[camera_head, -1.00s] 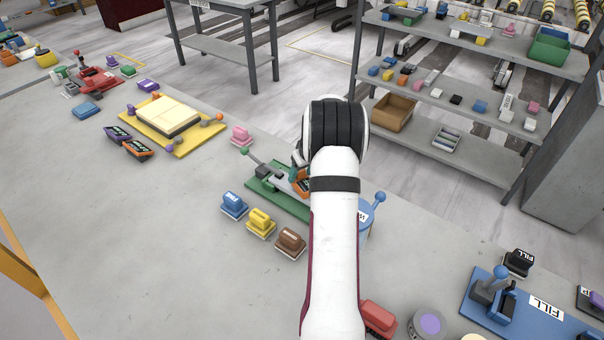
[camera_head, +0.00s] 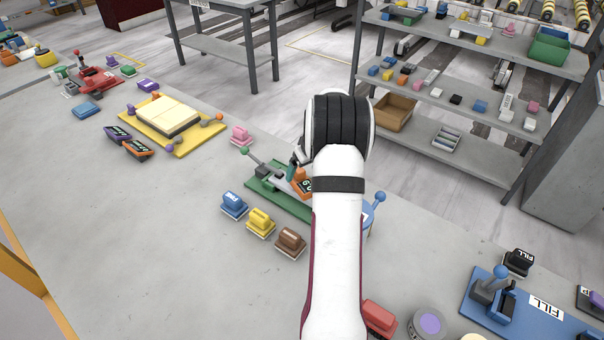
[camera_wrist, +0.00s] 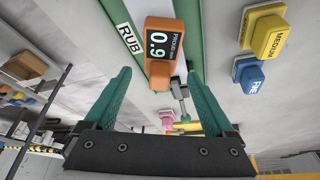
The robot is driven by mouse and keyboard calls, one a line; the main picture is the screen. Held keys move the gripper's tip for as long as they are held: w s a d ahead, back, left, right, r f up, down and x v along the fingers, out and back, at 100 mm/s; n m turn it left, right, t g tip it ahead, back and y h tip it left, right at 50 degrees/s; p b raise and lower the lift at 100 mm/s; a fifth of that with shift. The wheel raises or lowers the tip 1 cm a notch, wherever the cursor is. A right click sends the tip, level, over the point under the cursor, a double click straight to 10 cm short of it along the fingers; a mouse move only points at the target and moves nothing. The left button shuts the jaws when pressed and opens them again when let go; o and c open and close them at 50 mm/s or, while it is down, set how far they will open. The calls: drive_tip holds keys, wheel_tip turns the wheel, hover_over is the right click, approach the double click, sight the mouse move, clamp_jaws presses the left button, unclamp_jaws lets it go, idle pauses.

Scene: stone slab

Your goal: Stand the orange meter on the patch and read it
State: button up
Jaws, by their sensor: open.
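The orange meter (camera_wrist: 160,52) stands on the green board (camera_wrist: 125,12) in the wrist view, its dark display facing the camera and showing 0.9 under small print that looks like "PROUD mm". A pale strip (camera_wrist: 181,68) of the board shows beside it; the surface right under the meter is hidden. My gripper (camera_wrist: 157,75) is open, its two teal fingers apart, with the meter just beyond their tips and not held. In the head view, the meter (camera_head: 304,181) shows partly beside my arm on the green board (camera_head: 262,184), and part of my gripper (camera_head: 295,161) shows above it.
The board carries a "RUB" label (camera_wrist: 130,39) and a green-knobbed lever (camera_head: 245,150). Blue (camera_head: 234,205), yellow (camera_head: 260,222) and brown (camera_head: 290,241) handled blocks stand in front of it. A pink block (camera_head: 241,134) stands behind. The slab's front left is clear.

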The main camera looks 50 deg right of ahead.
drive_tip(key=v, duration=1)
drive_tip(key=w+a+r+g+y, duration=0.1)
drive_tip(key=a+r, duration=0.2)
drive_tip(key=a, duration=1)
drive_tip(key=a+r+y, duration=0.2)
drive_tip(key=a, duration=1)
drive_tip(key=s+a+f+m+g, duration=0.1)
drive_tip(key=s+a+g, duration=0.2)
drive_tip(key=s+a, duration=1.5)
drive_tip(key=shift+s+a+f+y, duration=0.25)
drive_tip(key=shift+a+f+y, duration=0.05)
drive_tip(key=shift+a, duration=0.15)
drive_tip(key=shift+c, duration=1.1)
